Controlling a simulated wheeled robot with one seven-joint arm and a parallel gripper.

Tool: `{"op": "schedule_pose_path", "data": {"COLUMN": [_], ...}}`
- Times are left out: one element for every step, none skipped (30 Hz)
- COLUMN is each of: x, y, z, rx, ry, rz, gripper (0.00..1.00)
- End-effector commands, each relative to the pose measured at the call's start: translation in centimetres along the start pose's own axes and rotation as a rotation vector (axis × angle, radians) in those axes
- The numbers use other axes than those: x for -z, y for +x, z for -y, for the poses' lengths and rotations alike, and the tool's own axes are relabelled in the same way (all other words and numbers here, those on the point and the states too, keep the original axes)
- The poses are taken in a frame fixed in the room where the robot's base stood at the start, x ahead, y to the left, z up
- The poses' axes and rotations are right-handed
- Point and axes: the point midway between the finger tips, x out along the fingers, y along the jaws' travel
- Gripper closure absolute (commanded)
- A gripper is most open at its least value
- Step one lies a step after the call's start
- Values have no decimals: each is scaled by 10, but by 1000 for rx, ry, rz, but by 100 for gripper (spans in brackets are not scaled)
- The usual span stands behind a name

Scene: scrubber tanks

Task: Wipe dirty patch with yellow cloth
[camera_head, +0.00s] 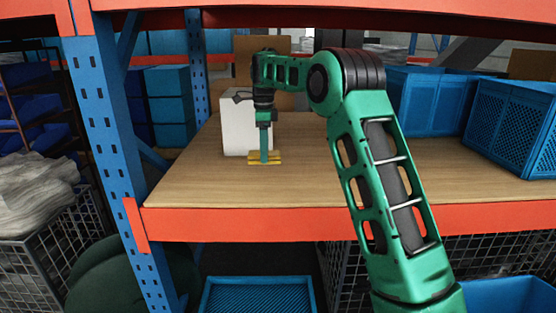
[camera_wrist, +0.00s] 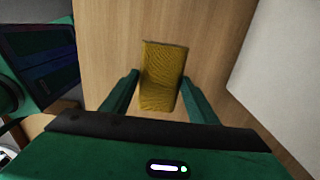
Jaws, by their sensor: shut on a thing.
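The yellow cloth (camera_head: 277,159) is a small folded-looking block at the wooden shelf board (camera_head: 310,185), left of its middle. My gripper (camera_head: 264,157) points straight down and is shut on the cloth. In the wrist view the cloth (camera_wrist: 162,70) sits between the two green fingers and extends past their tips. It appears at or very near the board surface; contact is not certain. I cannot make out a dirty patch in either view; it may be hidden under the cloth or gripper.
A white box (camera_head: 238,135) stands close behind and left of my gripper. Blue crates (camera_head: 510,125) stand at the right of the board. A blue upright (camera_head: 112,140) and an orange front beam (camera_head: 270,224) bound the shelf. The board right of the cloth is clear.

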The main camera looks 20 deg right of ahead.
Motion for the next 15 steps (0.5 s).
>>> {"op": "schedule_pose_path", "data": {"x": [2,3,4,5,6,7,8,9,10,10,10,11,11,11,11], "y": [-5,-8,-11,-13,-16,-18,-20,-21,-22,-23,-24,-24,-24,-24,-24], "z": [1,2,2,2,3,3,3,3,3,3,3,3,3,3,3], "rx": [3,2,1,2,2,2,1,0,0,0,0,0,0,0,0], "ry": [3,5,6,7,8,9,9,10,11,11,12,12,12,13,13], "rz": [1,0,0,0,0,0,0,0,0,0,0,0,0,0,0], "gripper": [67,67,67,67,67,67,67,67,67,67,67,67,67,67,67]}}
